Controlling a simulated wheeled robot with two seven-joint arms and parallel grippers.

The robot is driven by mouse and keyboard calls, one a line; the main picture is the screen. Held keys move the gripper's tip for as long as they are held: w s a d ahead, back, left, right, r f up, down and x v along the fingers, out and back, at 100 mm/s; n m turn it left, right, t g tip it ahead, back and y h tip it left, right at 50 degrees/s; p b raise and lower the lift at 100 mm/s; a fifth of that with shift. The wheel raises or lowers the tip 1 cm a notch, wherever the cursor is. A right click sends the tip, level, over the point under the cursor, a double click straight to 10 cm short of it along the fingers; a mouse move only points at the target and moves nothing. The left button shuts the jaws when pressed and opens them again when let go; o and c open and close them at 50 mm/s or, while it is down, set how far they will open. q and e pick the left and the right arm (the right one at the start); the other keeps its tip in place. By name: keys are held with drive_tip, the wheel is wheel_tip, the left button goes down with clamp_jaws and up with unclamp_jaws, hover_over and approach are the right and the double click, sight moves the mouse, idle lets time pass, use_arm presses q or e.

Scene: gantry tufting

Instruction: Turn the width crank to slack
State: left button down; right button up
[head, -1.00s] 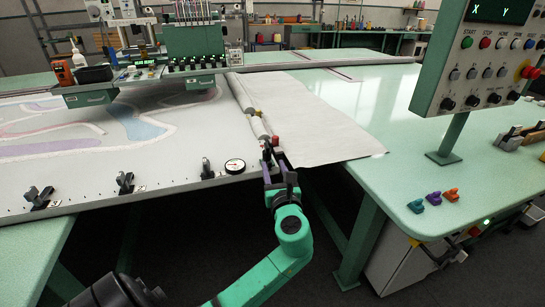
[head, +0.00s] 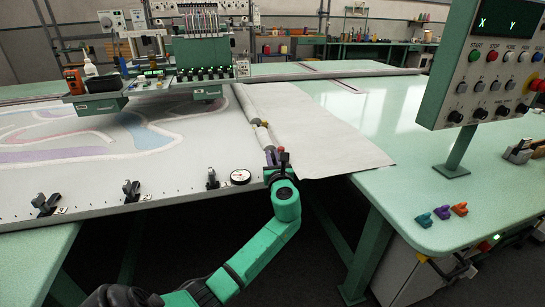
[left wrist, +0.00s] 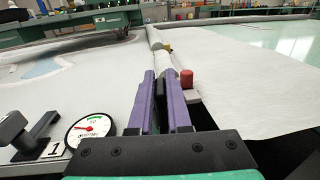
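The width crank shows as a red knob (head: 284,157) on a small pale arm, at the near end of the white roller (head: 262,136) along the frame's right edge. In the left wrist view the red knob (left wrist: 186,77) stands just right of my fingers. My left gripper (head: 273,166) is at the roller's end, beside the knob. In the left wrist view its purple fingers (left wrist: 161,88) stand close together with dark material between them. I cannot tell whether they grip the crank's hub. A round gauge (left wrist: 90,131) sits left of the fingers, its red needle pointing left of a green band. My right gripper is out of view.
Black clamps (head: 131,190) line the frame's front edge at left. White cloth (head: 316,130) hangs over the gap right of the roller. A control panel (head: 484,75) and several small coloured clips (head: 442,212) are on the green table (head: 400,195) at right.

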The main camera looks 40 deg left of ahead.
use_arm(q)
drive_tip(key=shift+n+g+y, duration=0.7)
drive_tip(key=shift+g, duration=0.2)
drive_tip(key=c, duration=0.9)
unclamp_jaws()
drive_tip(key=shift+o, duration=0.2)
drive_tip(key=v, duration=1.4)
drive_tip(key=shift+s+d, duration=0.2)
drive_tip(key=shift+d, duration=0.1)
drive_tip(key=shift+f, duration=0.15)
